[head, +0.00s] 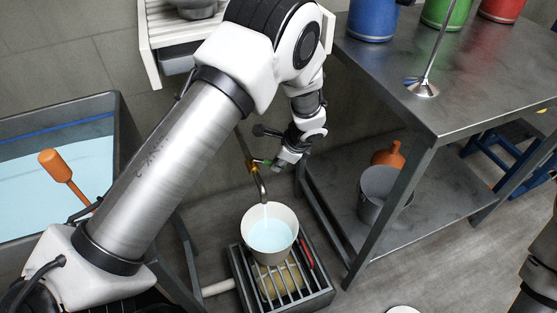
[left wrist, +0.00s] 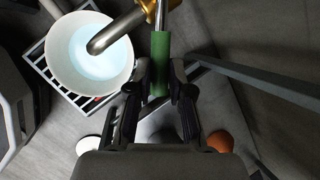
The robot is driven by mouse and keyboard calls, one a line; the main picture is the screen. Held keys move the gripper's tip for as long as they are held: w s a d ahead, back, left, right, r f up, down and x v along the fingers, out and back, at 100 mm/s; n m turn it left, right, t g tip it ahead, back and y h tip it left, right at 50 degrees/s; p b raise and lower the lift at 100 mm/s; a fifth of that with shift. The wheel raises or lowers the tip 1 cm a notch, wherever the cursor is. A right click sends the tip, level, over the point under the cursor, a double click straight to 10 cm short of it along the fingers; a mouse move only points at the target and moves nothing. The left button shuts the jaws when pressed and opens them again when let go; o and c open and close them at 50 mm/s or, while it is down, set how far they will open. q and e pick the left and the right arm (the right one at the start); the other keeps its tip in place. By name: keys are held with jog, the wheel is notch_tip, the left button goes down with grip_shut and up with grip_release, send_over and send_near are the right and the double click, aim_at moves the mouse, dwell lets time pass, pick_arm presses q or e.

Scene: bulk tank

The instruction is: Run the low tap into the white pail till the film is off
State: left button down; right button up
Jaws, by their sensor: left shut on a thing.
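The white pail (head: 286,216) stands upright on a slatted grate (head: 321,283) under the low tap (head: 262,187). Pale blue liquid lies in the pail, and a thin pale stream falls from the spout into it. The pail also shows at upper left in the left wrist view (left wrist: 58,76), with the tap's spout (left wrist: 117,30) over it. My left gripper (head: 277,164) is shut on the tap's green handle (left wrist: 160,55), whose end lies between the fingers. Whether any film lies on the liquid, I cannot tell. My right gripper is not in view.
A metal table (head: 470,90) at right holds blue, green and red containers. A grey bucket (head: 371,207) sits on its lower shelf.

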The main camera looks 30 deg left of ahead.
pick_arm(q)
jog(key=shift+w+a+n+g+p, duration=0.4)
jog(key=shift+w+n+g+p, duration=0.25)
jog(key=shift+n, duration=0.55)
jog(key=shift+w+a+n+g+p, duration=0.35)
jog(key=shift+w+n, duration=0.45)
jog(key=shift+n, duration=0.4)
jog(key=shift+w+a+n+g+p, duration=0.45)
jog(key=shift+w+n+g, duration=0.25)
jog(key=shift+n, duration=0.5)
jog(key=shift+w, duration=0.1)
jog(key=c, duration=1.1)
grip_release()
jog(key=shift+o, duration=0.2)
